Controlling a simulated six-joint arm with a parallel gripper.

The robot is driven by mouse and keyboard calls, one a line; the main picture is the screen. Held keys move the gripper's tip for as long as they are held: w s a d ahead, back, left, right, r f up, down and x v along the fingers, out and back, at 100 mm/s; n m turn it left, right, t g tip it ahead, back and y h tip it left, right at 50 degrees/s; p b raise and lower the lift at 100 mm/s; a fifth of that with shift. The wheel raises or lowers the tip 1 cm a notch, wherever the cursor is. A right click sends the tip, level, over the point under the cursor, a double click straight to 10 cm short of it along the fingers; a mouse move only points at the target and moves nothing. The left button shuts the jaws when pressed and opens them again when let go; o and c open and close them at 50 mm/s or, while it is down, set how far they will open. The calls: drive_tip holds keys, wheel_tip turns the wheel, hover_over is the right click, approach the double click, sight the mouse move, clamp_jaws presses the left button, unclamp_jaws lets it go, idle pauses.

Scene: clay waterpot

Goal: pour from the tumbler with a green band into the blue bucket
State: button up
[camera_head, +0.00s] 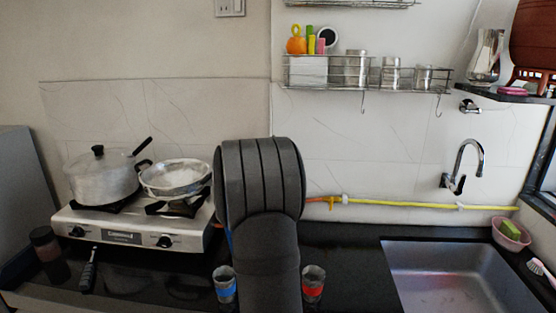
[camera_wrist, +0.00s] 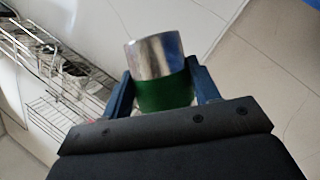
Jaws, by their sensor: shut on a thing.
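My gripper (camera_wrist: 163,88) is shut on the silver metal tumbler with a green band (camera_wrist: 158,58) in the wrist view, one blue finger on each side of the band. The shelf and wall slant strongly behind it, so gripper and tumbler look tilted to the room. I cannot see its contents or any pouring. In the head view, my dark arm hides the gripper and this tumbler. A small blue patch (camera_head: 229,238) shows at the arm's left edge, and a blue patch (camera_wrist: 302,6) shows at the wrist view's top right; either may be the blue bucket, mostly hidden or cut off.
A blue-banded tumbler (camera_head: 225,286) and a red-banded tumbler (camera_head: 313,286) stand on the dark counter on either side of my arm. The stove (camera_head: 130,232) with pot and pan is left, the sink (camera_head: 450,275) right. A wire shelf (camera_head: 365,75) hangs above.

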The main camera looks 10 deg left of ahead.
drive_tip(key=shift+a+r+m+g+y, duration=0.15)
drive_tip(key=shift+m+g, duration=0.05)
drive_tip(key=shift+m, duration=0.35)
drive_tip(key=shift+a+r+m+g+y, duration=0.15)
drive_tip(key=shift+m+g, duration=0.05)
drive_tip(key=shift+m, duration=0.35)
drive_tip(key=shift+a+r+m, duration=0.15)
drive_tip(key=shift+m, duration=0.35)
drive_tip(key=shift+a+m+g+y, duration=0.25)
drive_tip(key=shift+m+g+y, duration=0.15)
drive_tip(key=shift+m+y, duration=0.15)
drive_tip(key=shift+a+r+m+y, duration=0.15)
drive_tip(key=shift+a+m+y, duration=0.5)
drive_tip(key=shift+m, duration=0.3)
drive_tip(key=shift+g, duration=0.3)
drive_tip(key=shift+r, duration=2.5)
